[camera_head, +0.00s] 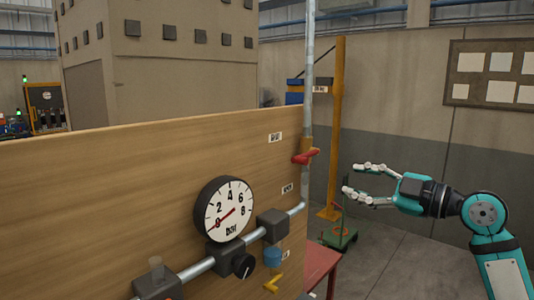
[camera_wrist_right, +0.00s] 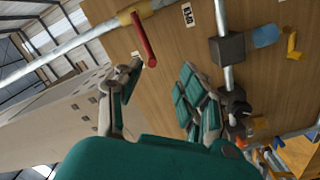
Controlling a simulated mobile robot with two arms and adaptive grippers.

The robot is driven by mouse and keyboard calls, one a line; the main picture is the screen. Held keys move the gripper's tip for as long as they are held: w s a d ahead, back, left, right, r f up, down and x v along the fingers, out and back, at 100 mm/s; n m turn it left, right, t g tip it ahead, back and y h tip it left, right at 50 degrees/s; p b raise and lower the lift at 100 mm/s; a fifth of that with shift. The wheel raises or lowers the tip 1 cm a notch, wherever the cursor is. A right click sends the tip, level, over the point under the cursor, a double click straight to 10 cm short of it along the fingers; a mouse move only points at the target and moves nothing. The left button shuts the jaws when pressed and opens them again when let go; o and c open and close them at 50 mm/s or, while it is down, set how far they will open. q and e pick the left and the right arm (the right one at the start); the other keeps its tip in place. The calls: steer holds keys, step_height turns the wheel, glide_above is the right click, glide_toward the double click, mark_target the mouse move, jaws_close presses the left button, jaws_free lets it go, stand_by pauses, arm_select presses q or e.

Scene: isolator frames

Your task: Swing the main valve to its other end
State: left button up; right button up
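A valve with a red lever (camera_head: 305,157) sits on the vertical grey pipe at the right edge of the wooden panel; the tag beside it is too small to read. In the head view the lever lies roughly level across the pipe. In the right wrist view the red lever (camera_wrist_right: 143,40) reaches from a yellow valve body toward the gap between my fingers. My right gripper (camera_head: 352,180) is open and empty, to the right of the lever and slightly lower, its fingers pointing left. It also shows open in the right wrist view (camera_wrist_right: 160,72). My left gripper is out of view.
The wooden panel (camera_head: 120,170) also carries a round gauge (camera_head: 224,209), a black knob (camera_head: 243,265), a blue cap (camera_head: 273,257) and a yellow lever (camera_head: 272,284). Floor at the right looks clear.

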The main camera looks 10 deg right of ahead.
mark_target(298, 161)
steer(key=shift+n+y, duration=0.3)
steer(key=shift+n, duration=0.3)
steer(key=p+x, duration=0.2)
steer(key=x, duration=0.3)
steer(key=a+r+p+x, duration=0.1)
steer(key=p+x, duration=0.2)
steer(key=x, duration=0.2)
steer(key=s+r+p+x, duration=0.1)
steer(key=p+x, duration=0.2)
steer(key=x, duration=0.2)
steer(key=shift+w+a+r, duration=0.1)
steer(key=shift+a+r, duration=0.1)
steer(key=shift+a, duration=0.1)
steer(key=shift+p+x, duration=0.45)
steer(key=shift+x, duration=0.3)
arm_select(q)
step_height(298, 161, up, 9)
arm_select(e)
steer(key=shift+f, duration=0.25)
steer(key=shift+c, duration=0.5)
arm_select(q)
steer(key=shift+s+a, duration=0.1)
arm_select(e)
jaws_close()
